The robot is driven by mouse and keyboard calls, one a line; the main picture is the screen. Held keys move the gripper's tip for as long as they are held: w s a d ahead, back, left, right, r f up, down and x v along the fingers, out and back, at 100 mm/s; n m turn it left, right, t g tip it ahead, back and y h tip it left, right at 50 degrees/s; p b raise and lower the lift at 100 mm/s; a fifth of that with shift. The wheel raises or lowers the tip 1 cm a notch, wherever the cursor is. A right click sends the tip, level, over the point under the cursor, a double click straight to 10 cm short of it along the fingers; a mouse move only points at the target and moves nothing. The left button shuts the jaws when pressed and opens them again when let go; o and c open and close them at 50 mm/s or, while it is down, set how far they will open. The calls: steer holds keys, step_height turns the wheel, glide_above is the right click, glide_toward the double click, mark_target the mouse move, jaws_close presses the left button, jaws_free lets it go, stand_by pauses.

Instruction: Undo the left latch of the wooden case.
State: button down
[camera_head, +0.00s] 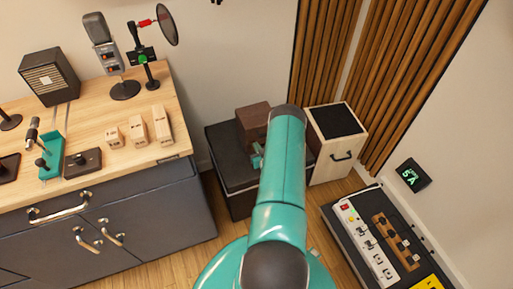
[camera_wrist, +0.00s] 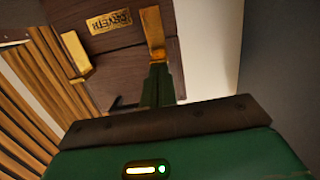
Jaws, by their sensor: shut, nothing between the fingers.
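The wooden case (camera_head: 252,116) is dark brown and stands on a black box behind my arm in the head view. In the wrist view the case (camera_wrist: 120,62) fills the top, with a brass nameplate (camera_wrist: 109,21) whose lettering is upside down. One brass latch (camera_wrist: 152,25) is right of the plate, the left latch if the view is inverted. The other brass latch (camera_wrist: 76,56) is left of it. My gripper (camera_wrist: 158,68) is shut and empty, its tips at the near end of the right-hand latch; contact is unclear. In the head view my gripper (camera_head: 257,156) is partly hidden by my arm.
The black box (camera_head: 229,168) supports the case. A wooden speaker cabinet (camera_head: 335,145) stands close on the right. A desk (camera_head: 90,110) with a microphone and wooden blocks is on the left. A dark unit with a power strip (camera_head: 365,240) is at lower right.

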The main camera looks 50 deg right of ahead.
steer(key=shift+g+y, duration=0.5)
steer(key=shift+g, duration=0.4)
steer(key=f, duration=0.1)
steer(key=s+a+f, duration=0.1)
steer(key=f, duration=0.1)
steer(key=s+f, duration=0.1)
steer(key=shift+s+a+f, duration=0.15)
steer(key=shift+f, duration=0.25)
steer(key=shift+s+a+r, duration=0.15)
steer(key=shift+s+r, duration=0.15)
steer(key=shift+s, duration=0.05)
steer(key=shift+w+r, duration=0.1)
steer(key=shift+w, duration=0.15)
steer(key=v, duration=0.2)
steer(key=shift+s+a+r, duration=0.15)
steer(key=shift+r, duration=0.2)
steer(key=shift+v, duration=2.25)
steer(key=shift+r, duration=0.1)
